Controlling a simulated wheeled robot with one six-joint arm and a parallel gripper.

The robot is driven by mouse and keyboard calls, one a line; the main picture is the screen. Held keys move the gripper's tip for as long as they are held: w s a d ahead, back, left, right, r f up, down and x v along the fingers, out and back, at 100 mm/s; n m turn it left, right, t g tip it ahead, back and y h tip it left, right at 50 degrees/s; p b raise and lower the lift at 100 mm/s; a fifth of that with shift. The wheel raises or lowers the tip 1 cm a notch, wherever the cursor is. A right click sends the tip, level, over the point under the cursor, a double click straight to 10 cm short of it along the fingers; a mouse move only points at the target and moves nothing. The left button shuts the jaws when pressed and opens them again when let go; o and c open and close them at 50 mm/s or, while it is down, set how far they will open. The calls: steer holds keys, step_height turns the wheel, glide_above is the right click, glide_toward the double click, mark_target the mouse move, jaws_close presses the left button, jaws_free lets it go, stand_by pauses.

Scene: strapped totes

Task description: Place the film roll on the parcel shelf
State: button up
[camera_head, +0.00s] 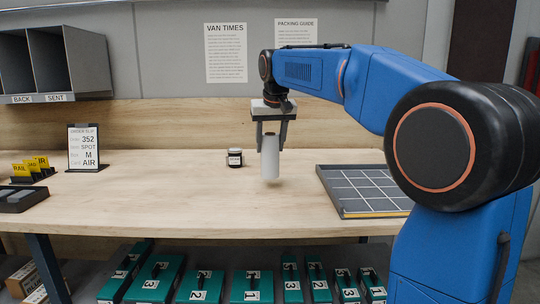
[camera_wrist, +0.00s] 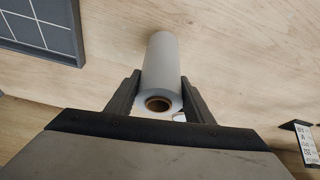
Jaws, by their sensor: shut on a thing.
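The film roll (camera_head: 270,158) is a pale grey-white cylinder held upright between the fingers of my gripper (camera_head: 271,137), above the wooden table. In the wrist view the film roll (camera_wrist: 161,75) shows its brown core end between the two dark fingers of my gripper (camera_wrist: 160,92). My gripper is shut on it. A faint shadow lies on the table just below the roll. No shelf labelled as the parcel shelf can be made out; a grey two-compartment shelf unit (camera_head: 103,62) marked BACK and SENT hangs at the upper left.
A gridded grey tray (camera_head: 348,214) lies on the table at right. A small dark jar (camera_head: 235,157) stands left of the roll. An order slip stand (camera_head: 84,148) and yellow tags (camera_head: 30,165) are at left. Several green totes (camera_head: 252,287) sit below the table. The table's middle front is clear.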

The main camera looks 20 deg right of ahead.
mark_target(270, 153)
steer(key=shift+f, duration=1.65)
steer(key=shift+f, duration=0.15)
steer(key=o, duration=1.3)
